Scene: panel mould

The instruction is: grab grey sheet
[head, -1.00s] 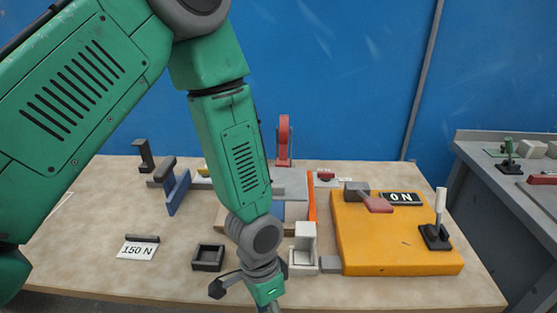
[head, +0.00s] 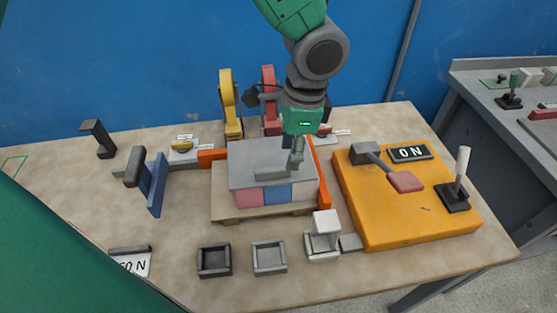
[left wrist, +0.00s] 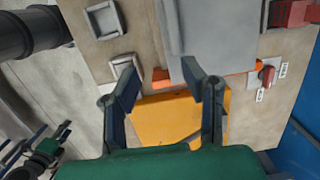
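The grey sheet (head: 250,155) lies flat on top of a stack with pink (head: 248,197) and blue (head: 278,191) blocks at its front, on a wooden base (head: 230,205). It also shows in the left wrist view (left wrist: 205,40). My left gripper (head: 293,152) is over the sheet's right part. In the left wrist view its fingers are spread open (left wrist: 167,95), with nothing between them held. The right finger overlaps the sheet's edge in that view; whether it touches, I cannot tell. A short grey bar (head: 270,174) shows near the sheet's front. My right gripper is not in view.
Yellow (head: 229,100) and red (head: 268,90) upright clamps stand behind. Black (head: 213,262) and grey (head: 269,258) trays and a white box (head: 323,243) are in front.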

